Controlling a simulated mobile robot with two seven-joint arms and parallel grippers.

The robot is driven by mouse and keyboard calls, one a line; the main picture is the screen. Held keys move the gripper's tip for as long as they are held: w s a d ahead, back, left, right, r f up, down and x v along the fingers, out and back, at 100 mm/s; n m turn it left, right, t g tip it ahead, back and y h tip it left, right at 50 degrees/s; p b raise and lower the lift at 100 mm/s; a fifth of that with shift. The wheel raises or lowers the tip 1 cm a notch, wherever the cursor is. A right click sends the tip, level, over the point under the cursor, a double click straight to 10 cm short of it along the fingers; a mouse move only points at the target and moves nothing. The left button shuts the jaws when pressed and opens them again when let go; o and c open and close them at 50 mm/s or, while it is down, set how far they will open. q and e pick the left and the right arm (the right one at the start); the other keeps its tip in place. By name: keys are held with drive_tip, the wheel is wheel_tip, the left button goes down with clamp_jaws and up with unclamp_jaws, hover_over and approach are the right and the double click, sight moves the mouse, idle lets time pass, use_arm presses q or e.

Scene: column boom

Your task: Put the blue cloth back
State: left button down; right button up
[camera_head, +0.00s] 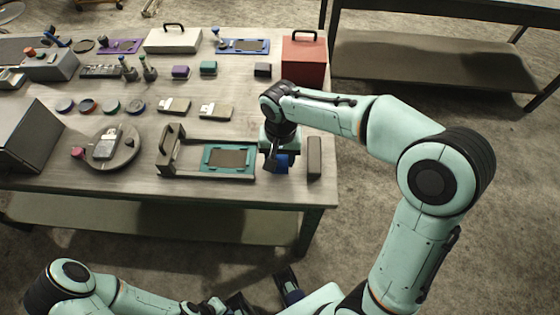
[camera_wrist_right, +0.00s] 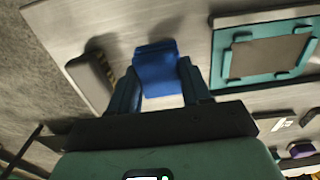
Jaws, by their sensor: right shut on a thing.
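The blue cloth (camera_head: 284,162) is a small, folded-looking blue piece at the front right of the workbench, partly hidden by my gripper. In the right wrist view the cloth (camera_wrist_right: 157,66) sits between the two fingers. My right gripper (camera_head: 277,163) points down and is shut on it. I cannot tell whether the cloth touches the bench top. My left arm comes in along the bottom left; its gripper is dark, cut off and unclear at the bottom edge.
Left of the cloth is a teal frame (camera_head: 204,158) in a grey fixture; right of it stands a dark grey block (camera_head: 314,158). A red box (camera_head: 303,60) is at the back right of the workbench (camera_head: 250,120).

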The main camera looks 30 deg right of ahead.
sight(280, 159)
drive_tip(key=shift+f, duration=1.1)
drive_tip(key=shift+f, duration=0.1)
drive_tip(key=o, duration=1.1)
drive_tip(key=shift+r, duration=0.2)
wheel_tip(280, 159, up, 12)
drive_tip(key=shift+p, duration=0.9)
drive_tip(key=shift+f, duration=0.1)
